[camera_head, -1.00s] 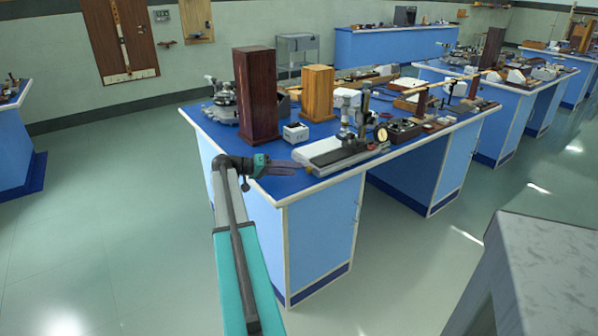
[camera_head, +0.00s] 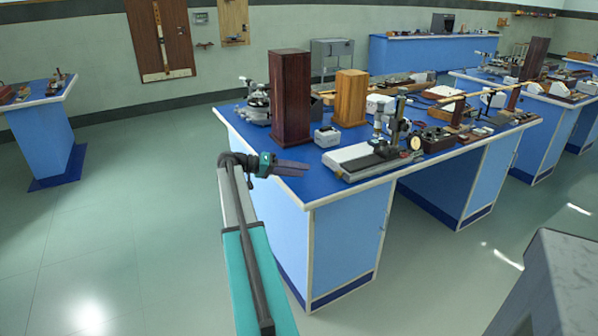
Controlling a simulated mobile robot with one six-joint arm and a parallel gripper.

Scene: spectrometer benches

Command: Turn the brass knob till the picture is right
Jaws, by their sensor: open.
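My gripper (camera_head: 290,168) is at the near left corner of the blue-topped bench (camera_head: 292,186), pointing right with its dark fingers over the bench top. It is open, with nothing seen between its fingers. A grey instrument with a flat base (camera_head: 362,162) and an upright microscope-like column (camera_head: 379,122) stands to the right of the fingers, apart from them. A round pale dial (camera_head: 415,142) shows beside it. I cannot make out the brass knob or any picture clearly at this size.
A grey marbled block (camera_head: 565,270) is at the lower right.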

